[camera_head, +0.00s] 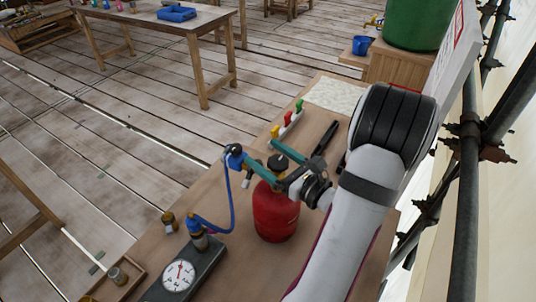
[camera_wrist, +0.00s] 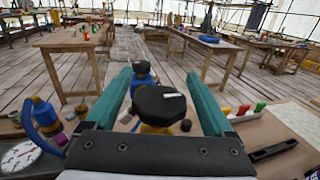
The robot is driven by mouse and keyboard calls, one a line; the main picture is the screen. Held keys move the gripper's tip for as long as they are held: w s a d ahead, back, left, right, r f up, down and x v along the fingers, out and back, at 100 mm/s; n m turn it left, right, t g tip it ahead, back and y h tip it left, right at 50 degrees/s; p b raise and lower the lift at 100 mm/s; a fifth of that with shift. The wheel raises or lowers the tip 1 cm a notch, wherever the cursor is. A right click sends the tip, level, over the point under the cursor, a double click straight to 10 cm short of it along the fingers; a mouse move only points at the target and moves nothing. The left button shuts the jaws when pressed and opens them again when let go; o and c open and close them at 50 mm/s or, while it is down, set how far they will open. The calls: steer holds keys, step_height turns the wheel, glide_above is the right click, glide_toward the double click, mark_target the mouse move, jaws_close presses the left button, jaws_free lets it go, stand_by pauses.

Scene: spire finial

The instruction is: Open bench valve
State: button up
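A red gas cylinder (camera_head: 276,212) stands upright on the wooden bench (camera_head: 235,270). The valve on its top has a black knob (camera_head: 277,162). In the wrist view the knob (camera_wrist: 158,103) shows a white mark on top and yellow brass below. My gripper (camera_head: 257,151) has two teal fingers, one on each side of the knob. In the wrist view my gripper (camera_wrist: 158,75) is open, with gaps between the fingers and the knob. A blue fitting (camera_head: 234,157) with a blue hose (camera_head: 222,222) lies just beyond the fingertips. My gripper's body hides part of the valve's near side.
A dial gauge box (camera_head: 180,275) and a small brass part (camera_head: 169,221) lie left of the cylinder. Coloured handles (camera_head: 287,119) and a black bar (camera_head: 325,138) lie behind it. A green drum (camera_head: 414,22) and scaffold pipes (camera_head: 468,170) are at the right.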

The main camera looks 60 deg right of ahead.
steer(key=c, duration=1.3)
steer(key=shift+n+y, duration=0.3)
steer(key=shift+y, duration=0.1)
steer(key=n+y, duration=0.1)
steer(key=y, duration=0.1)
steer(key=a+n+y, duration=0.1)
steer(key=n+y, duration=0.1)
steer(key=y, duration=0.1)
steer(key=n+y, duration=0.2)
steer(key=y, duration=0.1)
steer(key=shift+a, duration=0.25)
steer(key=n+g+y, duration=0.1)
steer(key=n+y, duration=0.1)
steer(key=a+n+g+y, duration=0.1)
steer(key=y, duration=0.2)
steer(key=shift+s+n, duration=0.15)
steer(key=shift+n, duration=0.25)
steer(key=shift+s+a+n+g+y, duration=0.15)
steer(key=shift+n+g+y, duration=0.5)
steer(key=shift+y, duration=0.25)
steer(key=shift+s+a+n+g+y, duration=0.1)
steer(key=shift+n+g+y, duration=0.55)
steer(key=shift+y, duration=0.25)
steer(key=shift+g, duration=0.3)
steer(key=o, duration=1.4)
